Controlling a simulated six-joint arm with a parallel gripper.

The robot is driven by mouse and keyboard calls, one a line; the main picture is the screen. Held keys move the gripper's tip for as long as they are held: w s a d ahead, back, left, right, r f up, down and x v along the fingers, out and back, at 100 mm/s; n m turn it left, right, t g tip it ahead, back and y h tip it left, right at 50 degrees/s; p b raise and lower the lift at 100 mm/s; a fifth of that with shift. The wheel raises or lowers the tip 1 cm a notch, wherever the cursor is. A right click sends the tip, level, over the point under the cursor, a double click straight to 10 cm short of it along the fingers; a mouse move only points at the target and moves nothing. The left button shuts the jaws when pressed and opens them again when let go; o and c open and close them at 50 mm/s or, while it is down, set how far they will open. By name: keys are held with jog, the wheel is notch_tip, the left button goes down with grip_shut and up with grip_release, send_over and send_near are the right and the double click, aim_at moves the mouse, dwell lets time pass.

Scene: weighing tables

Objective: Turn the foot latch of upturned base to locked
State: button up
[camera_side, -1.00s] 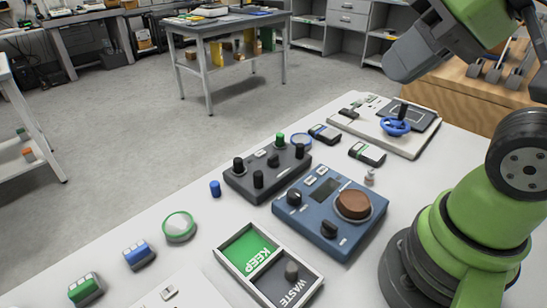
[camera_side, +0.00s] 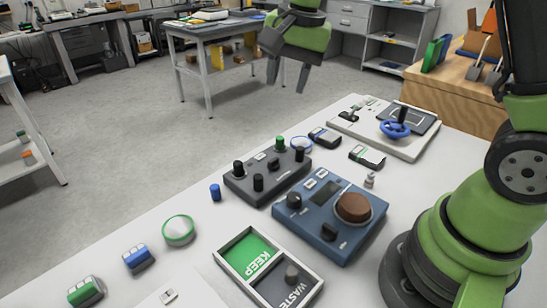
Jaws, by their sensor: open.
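A pale flat unit (camera_side: 425,150), which looks like the upturned base, lies at the far end of the white table. A blue wheel (camera_side: 394,130) with a black upright knob sits on it, in front of a dark plate (camera_side: 418,119). A small dark part (camera_side: 349,116) is at its left end; I cannot tell which part is the foot latch or how it is set. My gripper (camera_side: 288,76) is at the top centre, open and empty, fingers pointing down. In the picture it is above and left of the unit, well apart from it.
A dark box with several knobs (camera_side: 266,176) and a blue device with a brown round top (camera_side: 330,213) stand mid-table. A KEEP/WASTE tray (camera_side: 236,282) is in front. Two small dark-and-white blocks (camera_side: 367,156) (camera_side: 325,136) lie near the unit. A wooden block (camera_side: 440,92) stands behind.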

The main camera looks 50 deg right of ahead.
aim_at(273, 159)
jog(key=w+f+m, duration=0.1)
jog(key=f, duration=0.6)
jog(key=w+d+f+m+g, duration=0.1)
jog(key=w+f, duration=0.1)
jog(key=f, duration=0.5)
jog(key=w+f+m+g, duration=0.1)
jog(key=w+f, duration=0.1)
jog(key=f, duration=0.5)
jog(key=shift+d+h, duration=0.3)
jog(key=shift+d, duration=0.05)
jog(key=c, duration=0.6)
jog(key=shift+c, duration=0.2)
